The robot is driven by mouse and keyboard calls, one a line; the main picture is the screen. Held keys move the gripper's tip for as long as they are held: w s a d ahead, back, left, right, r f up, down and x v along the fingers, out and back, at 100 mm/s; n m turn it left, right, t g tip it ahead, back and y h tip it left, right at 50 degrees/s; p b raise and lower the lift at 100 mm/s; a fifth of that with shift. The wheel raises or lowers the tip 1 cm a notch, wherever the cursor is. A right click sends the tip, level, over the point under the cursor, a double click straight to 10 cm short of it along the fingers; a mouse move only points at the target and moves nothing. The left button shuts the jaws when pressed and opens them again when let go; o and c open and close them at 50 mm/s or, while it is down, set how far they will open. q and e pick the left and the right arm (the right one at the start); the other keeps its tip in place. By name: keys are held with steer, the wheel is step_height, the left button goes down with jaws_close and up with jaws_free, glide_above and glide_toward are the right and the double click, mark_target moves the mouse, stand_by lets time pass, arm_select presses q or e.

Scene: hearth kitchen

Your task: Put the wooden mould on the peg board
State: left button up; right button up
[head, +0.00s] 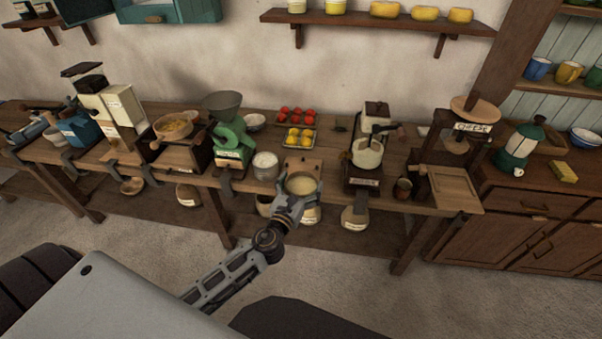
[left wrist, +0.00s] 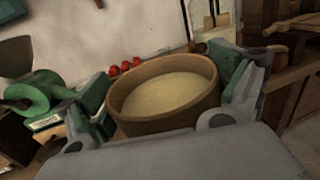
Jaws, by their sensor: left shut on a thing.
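The wooden mould (head: 301,185) is a round, light-brown wooden ring with a pale filling. My left gripper (head: 290,199) is shut on it, with one finger on each side, at the front edge of the long workbench. In the left wrist view the mould (left wrist: 140,118) sits between the two fingers of the gripper (left wrist: 165,105), and its pale top is visible. A light wooden board (head: 304,164) shows just behind the mould; it looks like the peg board, partly hidden by the mould. I cannot tell whether the mould touches it. My right gripper is not in view.
A white-topped pot (head: 265,166) and a green grinder (head: 231,137) stand left of the mould. Trays of yellow fruit (head: 299,139) and red fruit (head: 298,116) lie behind. A cream-coloured mill (head: 367,152) stands to the right. Bowls and jars sit on the lower shelf.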

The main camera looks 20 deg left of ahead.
mark_target(296, 174)
arm_select(q)
steer(key=shift+n+y, duration=0.5)
steer(key=shift+y, duration=0.3)
steer(key=shift+w+a+f+b, duration=0.15)
steer(key=shift+w+a+b, duration=0.5)
steer(key=shift+a+b, duration=0.2)
steer(key=shift+w+a+f+b, duration=0.15)
steer(key=shift+w+a+b, duration=0.5)
steer(key=shift+a+b, duration=0.2)
steer(key=w+a+n+g+y+b, duration=0.2)
steer(key=w+a+n+y+b, duration=0.2)
steer(key=a+b, duration=0.9)
steer(key=shift+w+a+f+y+b, duration=0.3)
steer(key=shift+w+a+y+b, duration=0.1)
steer(key=shift+w+y, duration=0.95)
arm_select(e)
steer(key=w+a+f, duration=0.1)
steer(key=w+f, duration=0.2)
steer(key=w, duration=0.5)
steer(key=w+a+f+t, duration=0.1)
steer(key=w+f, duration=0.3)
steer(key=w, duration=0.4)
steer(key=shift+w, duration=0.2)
arm_select(q)
steer(key=shift+w+a+n+b, duration=0.25)
steer(key=shift+a+n+b, duration=0.05)
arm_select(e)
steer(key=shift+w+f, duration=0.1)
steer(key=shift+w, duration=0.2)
